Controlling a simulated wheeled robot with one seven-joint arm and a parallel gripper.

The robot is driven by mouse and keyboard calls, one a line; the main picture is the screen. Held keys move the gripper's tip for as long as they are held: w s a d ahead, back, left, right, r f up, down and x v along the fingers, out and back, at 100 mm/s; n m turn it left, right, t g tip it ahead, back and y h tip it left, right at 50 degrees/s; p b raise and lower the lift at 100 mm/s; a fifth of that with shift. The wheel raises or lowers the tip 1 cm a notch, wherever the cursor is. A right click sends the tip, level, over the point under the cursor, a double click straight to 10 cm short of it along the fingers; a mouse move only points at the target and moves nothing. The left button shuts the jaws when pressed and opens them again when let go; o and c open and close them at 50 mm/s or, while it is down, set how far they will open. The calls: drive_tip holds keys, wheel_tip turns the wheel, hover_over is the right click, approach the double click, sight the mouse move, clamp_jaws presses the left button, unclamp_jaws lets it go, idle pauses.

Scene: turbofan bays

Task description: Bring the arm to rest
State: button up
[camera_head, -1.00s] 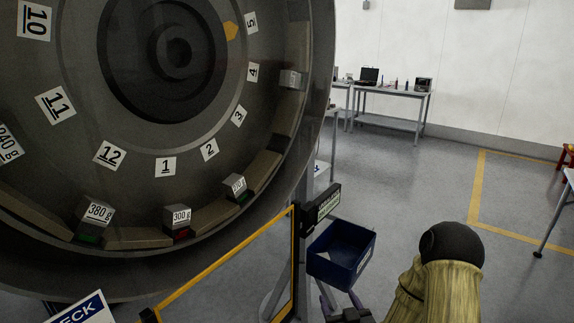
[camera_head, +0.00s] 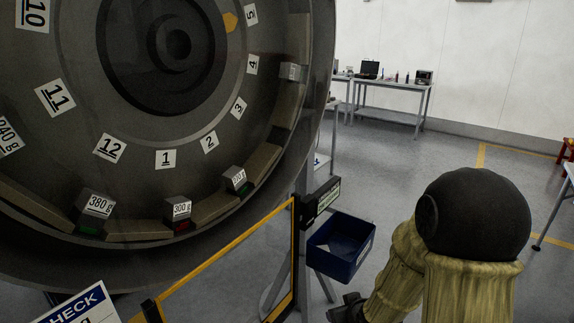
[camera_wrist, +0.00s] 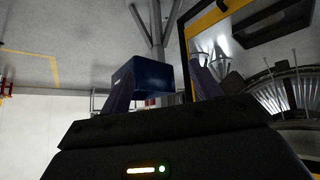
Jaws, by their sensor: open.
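My gripper (camera_wrist: 162,90) shows in the wrist view, its two dark fingers apart with nothing between them. In the head view only a dark part of the hand shows at the bottom edge, below the blue bin, and the fingertips are hidden. My arm (camera_head: 475,215), tan-sleeved with a black rounded joint, is bent and raised at the lower right. The arm touches nothing that I can see.
The turbofan ring (camera_head: 215,185) with numbered labels and weights fills the left. A yellow-edged frame (camera_head: 215,258) stands before it. A blue bin (camera_head: 340,268) is beside the frame's post. A workbench (camera_head: 395,84) stands far back.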

drive_tip(key=s+r+m+g+h, duration=0.1)
drive_tip(key=s+r+m+g, duration=0.2)
drive_tip(key=s, duration=1)
wheel_tip(320, 180, up, 3)
drive_tip(key=shift+d+f+g, duration=0.15)
drive_tip(key=shift+d+g, duration=0.25)
drive_tip(key=shift+g, duration=0.8)
